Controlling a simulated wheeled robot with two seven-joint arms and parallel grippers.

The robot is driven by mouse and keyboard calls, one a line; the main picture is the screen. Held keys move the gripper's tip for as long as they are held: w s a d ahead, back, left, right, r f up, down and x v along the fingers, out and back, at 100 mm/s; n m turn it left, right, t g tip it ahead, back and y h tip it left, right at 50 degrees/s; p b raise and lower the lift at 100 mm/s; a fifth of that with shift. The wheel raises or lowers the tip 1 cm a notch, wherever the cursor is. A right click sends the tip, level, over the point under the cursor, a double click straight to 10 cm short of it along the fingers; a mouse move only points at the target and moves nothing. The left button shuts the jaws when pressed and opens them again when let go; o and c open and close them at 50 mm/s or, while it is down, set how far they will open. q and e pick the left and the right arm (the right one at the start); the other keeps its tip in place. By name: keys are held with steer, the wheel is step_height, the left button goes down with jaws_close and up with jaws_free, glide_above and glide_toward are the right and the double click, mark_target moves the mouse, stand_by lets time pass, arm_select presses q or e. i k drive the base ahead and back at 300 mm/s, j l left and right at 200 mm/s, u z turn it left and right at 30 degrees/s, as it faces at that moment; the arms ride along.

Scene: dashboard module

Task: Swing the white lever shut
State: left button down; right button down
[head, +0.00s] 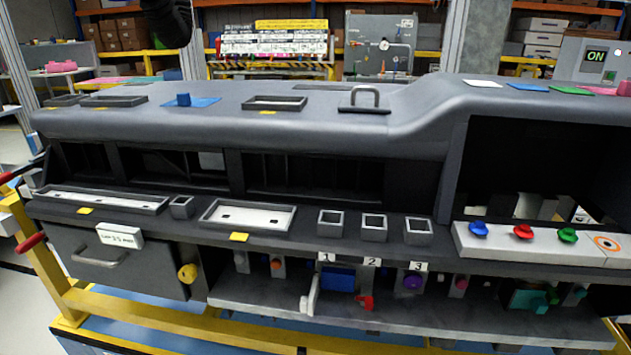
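The white lever (311,294) is on the lower front of the dashboard module, below the label 1. It sticks out toward me and stands roughly upright, at the left edge of a blue panel (340,279). A red lever (366,302) is to its right, below the label 2. A dark end part of my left arm (168,22) hangs at the top left, far from the lever and cut off by the picture edge. Its fingers cannot be made out. My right gripper is out of view.
A grey ledge (430,313) runs below the levers. A purple knob (413,281) sits below the label 3. A drawer with a handle (98,259) and a yellow knob (187,273) are to the left. Blue, red and green buttons (523,232) are at the right. Space before the lever looks clear.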

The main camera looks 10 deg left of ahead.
mark_target(308, 304)
steer(key=z, duration=1.3)
steer(key=u, duration=1.6)
steer(key=z, duration=1.6)
steer(key=j+u, duration=0.35)
steer(key=j, duration=0.25)
steer(key=i+j+u, duration=0.1)
steer(key=j+u, duration=0.3)
steer(key=j, duration=0.15)
